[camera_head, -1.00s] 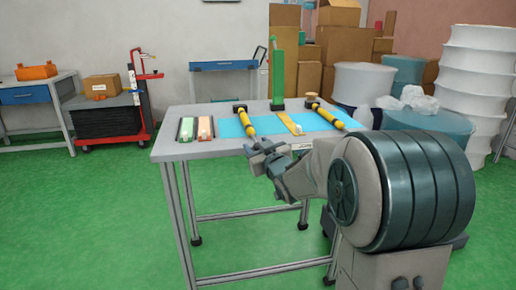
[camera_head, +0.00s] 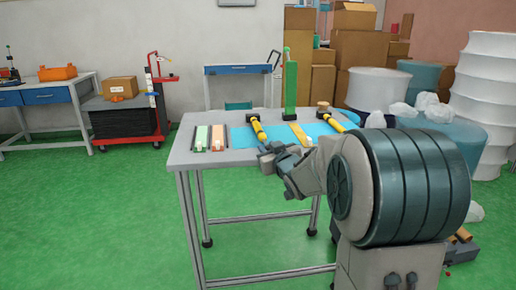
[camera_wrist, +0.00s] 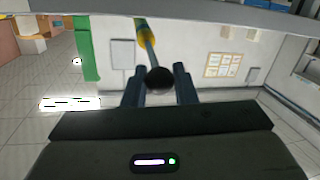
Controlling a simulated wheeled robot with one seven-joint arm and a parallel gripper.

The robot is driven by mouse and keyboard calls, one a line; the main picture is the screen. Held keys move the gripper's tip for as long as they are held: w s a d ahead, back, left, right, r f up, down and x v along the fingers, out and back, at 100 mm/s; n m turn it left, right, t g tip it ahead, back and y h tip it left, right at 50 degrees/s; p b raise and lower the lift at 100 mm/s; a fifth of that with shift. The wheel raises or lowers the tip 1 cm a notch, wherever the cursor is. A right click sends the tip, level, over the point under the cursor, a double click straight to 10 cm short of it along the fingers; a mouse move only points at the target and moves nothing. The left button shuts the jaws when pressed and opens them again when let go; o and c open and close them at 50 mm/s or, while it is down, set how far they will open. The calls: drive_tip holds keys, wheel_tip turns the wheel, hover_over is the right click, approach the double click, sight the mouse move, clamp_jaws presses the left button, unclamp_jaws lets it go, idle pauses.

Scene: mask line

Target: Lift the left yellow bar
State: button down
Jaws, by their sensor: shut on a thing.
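The left yellow bar (camera_head: 258,130) runs from a dark mount at the table's back towards me. Its near end, a dark round knob (camera_wrist: 160,80) on a grey rod, sits between my two fingers in the wrist view. My gripper (camera_wrist: 158,88) is shut on this end. In the head view my gripper (camera_head: 270,155) is at the table's front edge, and my arm hides part of the near end. The right yellow bar (camera_head: 334,124) lies apart, further right. I cannot tell how far the left bar is raised.
The grey table (camera_head: 185,151) holds blue mats (camera_head: 241,138), green and orange strips at left, a yellow strip (camera_head: 299,134) between the bars, and an upright green post (camera_head: 290,86). A red cart (camera_head: 152,90) stands behind left. Green floor left of the table is clear.

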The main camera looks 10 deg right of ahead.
drive_tip(key=shift+w+r, duration=0.15)
drive_tip(key=shift+r, duration=1.2)
drive_tip(key=c, duration=1.2)
unclamp_jaws()
drive_tip(key=shift+c, duration=0.2)
drive_tip(key=shift+o, duration=0.2)
drive_tip(key=shift+f, duration=0.2)
drive_tip(key=s+d+r+p, duration=0.1)
drive_tip(key=s+p, duration=0.1)
drive_tip(key=s, duration=1.1)
drive_tip(key=shift+s+d, duration=0.3)
drive_tip(key=shift+s, duration=0.05)
drive_tip(key=shift+r, duration=0.15)
